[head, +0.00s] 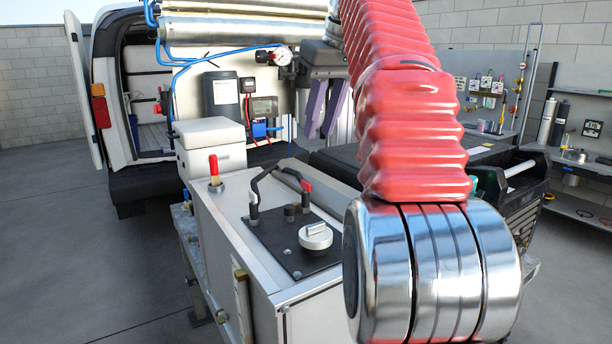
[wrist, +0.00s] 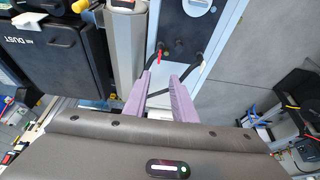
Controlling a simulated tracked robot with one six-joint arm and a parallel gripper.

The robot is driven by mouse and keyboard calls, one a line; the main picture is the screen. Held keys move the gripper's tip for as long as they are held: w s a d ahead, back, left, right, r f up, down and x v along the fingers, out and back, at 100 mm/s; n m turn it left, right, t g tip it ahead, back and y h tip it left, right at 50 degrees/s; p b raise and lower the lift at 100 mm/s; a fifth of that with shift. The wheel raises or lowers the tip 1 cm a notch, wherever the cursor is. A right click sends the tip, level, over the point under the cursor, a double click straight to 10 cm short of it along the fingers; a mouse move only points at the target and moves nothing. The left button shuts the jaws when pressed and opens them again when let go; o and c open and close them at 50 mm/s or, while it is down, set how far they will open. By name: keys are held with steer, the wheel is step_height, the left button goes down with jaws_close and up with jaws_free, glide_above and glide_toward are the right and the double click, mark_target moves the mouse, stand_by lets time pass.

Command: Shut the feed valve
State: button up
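My gripper (head: 326,108) hangs at the end of my arm in front of the van's open back, its two purple fingers pointing down and apart. In the wrist view the fingers (wrist: 160,82) are also apart, with nothing between them. I cannot tell for sure which part is the feed valve. A red-handled lever (head: 213,168) stands upright on the metal cabinet's top. A small red part (head: 157,107) sits inside the van's left side. A pressure gauge (head: 282,57) and blue hoses (head: 170,60) sit under the silver membrane tubes (head: 245,28).
The metal cabinet (head: 228,240) carries a black panel (head: 275,238) with a silver knob (head: 315,236) and cable leads, one red-tipped. A white box (head: 210,135) stands behind it. In the wrist view a black case (wrist: 55,55) is at left. Open floor (head: 60,240) lies left.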

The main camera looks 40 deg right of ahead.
mark_target(305, 182)
steer(key=shift+s+d, duration=0.1)
steer(key=x, duration=1.3)
steer(key=shift+f, duration=0.35)
steer(key=shift+c, duration=0.2)
jaws_close()
